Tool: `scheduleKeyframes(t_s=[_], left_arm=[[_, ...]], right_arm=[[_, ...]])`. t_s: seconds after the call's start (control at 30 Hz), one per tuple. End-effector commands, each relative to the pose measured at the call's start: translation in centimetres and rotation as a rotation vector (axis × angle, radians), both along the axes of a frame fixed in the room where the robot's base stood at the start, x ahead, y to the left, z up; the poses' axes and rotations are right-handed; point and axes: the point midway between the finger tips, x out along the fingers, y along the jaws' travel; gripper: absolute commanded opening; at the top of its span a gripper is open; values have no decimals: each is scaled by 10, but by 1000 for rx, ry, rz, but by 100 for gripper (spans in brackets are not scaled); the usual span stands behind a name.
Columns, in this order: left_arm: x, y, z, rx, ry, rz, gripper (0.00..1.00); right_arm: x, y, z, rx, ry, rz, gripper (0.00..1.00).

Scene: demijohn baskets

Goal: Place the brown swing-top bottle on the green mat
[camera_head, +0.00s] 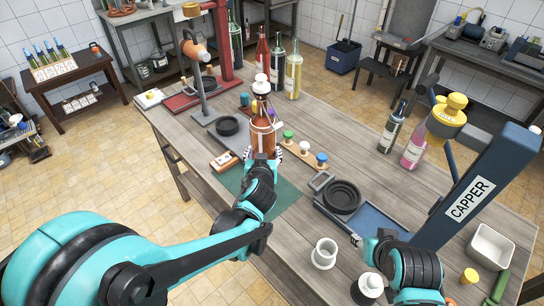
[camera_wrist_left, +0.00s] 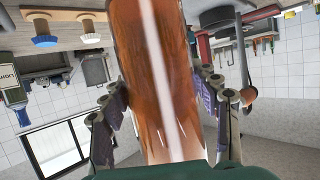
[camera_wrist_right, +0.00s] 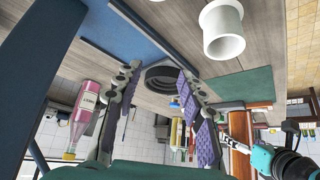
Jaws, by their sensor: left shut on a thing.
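The brown swing-top bottle (camera_head: 262,130) stands upright with a white stopper, at the far edge of the green mat (camera_head: 287,198) in the head view. My left gripper (camera_head: 263,156) is shut around its lower body. The left wrist view shows the amber glass (camera_wrist_left: 155,75) between both fingers. The bottle's base is hidden by the gripper, so I cannot tell whether it touches the mat. The mat also shows in the right wrist view (camera_wrist_right: 240,84). My right gripper (camera_wrist_right: 158,72) is open and empty, near the blue tray at the table's front right.
A wooden strip with coloured stoppers (camera_head: 303,152) lies right of the bottle. A black ring (camera_head: 342,196), white cup (camera_head: 324,253) and blue capper (camera_head: 480,190) stand further right. A small wooden block (camera_head: 224,161) lies left. Several bottles (camera_head: 293,70) stand behind.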

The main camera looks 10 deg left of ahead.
Motion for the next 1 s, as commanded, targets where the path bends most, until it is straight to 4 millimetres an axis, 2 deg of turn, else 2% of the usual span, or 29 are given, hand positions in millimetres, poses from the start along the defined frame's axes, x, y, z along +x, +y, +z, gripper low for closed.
scheduleKeyframes(t_s=[0.03,0.2,0.4,0.63,0.9,1.0], left_arm=[[4,10,-8,0,-2,4,1],[14,37,-24,0,-4,4,1],[21,55,-35,0,-4,0,1],[22,58,-42,1,-4,-1,1],[23,57,-74,0,-4,-1,1],[22,57,-77,0,-4,-1,1]], right_arm=[[0,0,-6,0,0,0,40],[0,0,-17,0,0,0,40],[0,0,-23,0,0,0,40],[0,0,-26,0,0,0,40],[0,0,-45,0,0,0,40],[0,0,-46,0,0,0,40]])
